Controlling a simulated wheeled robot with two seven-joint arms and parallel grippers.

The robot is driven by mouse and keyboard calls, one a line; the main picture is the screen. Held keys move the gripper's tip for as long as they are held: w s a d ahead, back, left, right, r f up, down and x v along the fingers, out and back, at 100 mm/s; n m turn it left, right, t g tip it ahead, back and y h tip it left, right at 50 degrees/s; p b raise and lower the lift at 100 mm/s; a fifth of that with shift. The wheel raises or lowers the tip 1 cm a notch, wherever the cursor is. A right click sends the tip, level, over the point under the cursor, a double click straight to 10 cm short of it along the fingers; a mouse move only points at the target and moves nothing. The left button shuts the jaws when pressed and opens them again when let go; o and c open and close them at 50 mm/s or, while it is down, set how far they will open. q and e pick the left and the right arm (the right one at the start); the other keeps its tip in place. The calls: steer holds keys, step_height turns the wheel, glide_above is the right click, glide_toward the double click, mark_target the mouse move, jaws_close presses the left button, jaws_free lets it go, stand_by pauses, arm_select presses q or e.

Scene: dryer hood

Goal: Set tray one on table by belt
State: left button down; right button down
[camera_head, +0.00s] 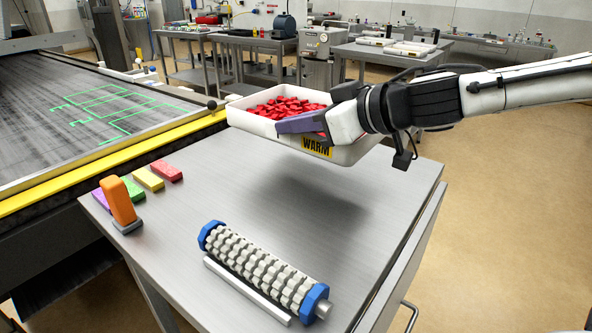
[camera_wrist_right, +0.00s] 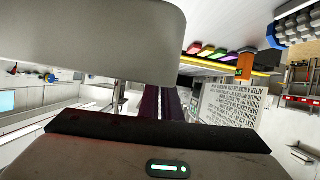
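A white tray (camera_head: 352,154) full of small red pieces (camera_head: 285,107) hangs above the back part of the grey metal table (camera_head: 215,195). Its front wall bears a yellow "WARM" label (camera_head: 316,146). A dark shadow lies on the bare tabletop under it. My right gripper (camera_head: 300,124) reaches in from the right and is shut on the tray's rim; its purple finger lies along the near side. In the right wrist view the dark purple fingers (camera_wrist_right: 161,103) stand close together. My left gripper is not in view. The dark belt (camera_head: 75,105) with green outlines runs left of the table.
A roller with blue ends (camera_head: 265,268) and a metal bar (camera_head: 245,290) lie at the table's front. An orange upright piece (camera_head: 118,200) and several coloured blocks (camera_head: 148,178) line the left edge by the yellow rail (camera_head: 110,152). The table's middle is clear.

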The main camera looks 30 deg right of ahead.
mark_target(301, 151)
step_height(301, 151, down, 5)
steer(key=shift+f+b, duration=0.2)
steer(key=shift+b, duration=0.55)
steer(key=shift+a+f, duration=0.1)
steer(key=shift+f, duration=0.1)
step_height(301, 151, down, 4)
steer(key=shift+r+b, duration=0.15)
steer(key=shift+b, duration=0.55)
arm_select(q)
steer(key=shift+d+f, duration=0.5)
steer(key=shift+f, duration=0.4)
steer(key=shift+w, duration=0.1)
arm_select(e)
steer(key=c, duration=2)
jaws_free()
steer(key=shift+f, duration=0.2)
